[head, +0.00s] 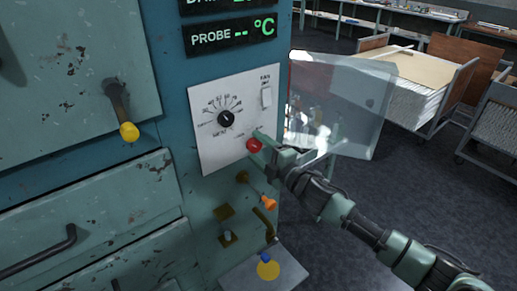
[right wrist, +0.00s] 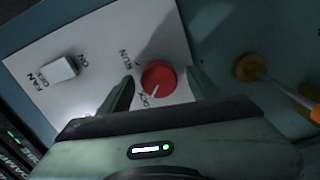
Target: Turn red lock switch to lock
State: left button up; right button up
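The red lock switch (head: 253,145) is a round knob low on the white control panel (head: 207,155). In the right wrist view the red knob (right wrist: 158,77) has a white mark on its lower part, pointing toward partly hidden lettering that seems to read LOCK. The word RUN stands to its upper left. My right gripper (head: 258,143) is at the knob. In the right wrist view its fingers (right wrist: 159,78) stand on either side of the knob, with small gaps showing. My left gripper is not in view.
A white fan switch (right wrist: 57,68) and a dial (head: 225,118) share the panel. An orange-tipped lever (head: 268,202) and a yellow knob (head: 268,268) sit below. A clear cover (head: 340,105) stands out right of the panel. Carts (head: 425,95) stand beyond open floor.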

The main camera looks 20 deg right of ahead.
jog(key=shift+s+d+f, duration=0.1)
jog(key=shift+s+d, duration=0.1)
jog(key=shift+s, duration=0.25)
jog(key=b+v, duration=0.2)
jog(key=v, duration=0.5)
jog(key=shift+w, duration=0.1)
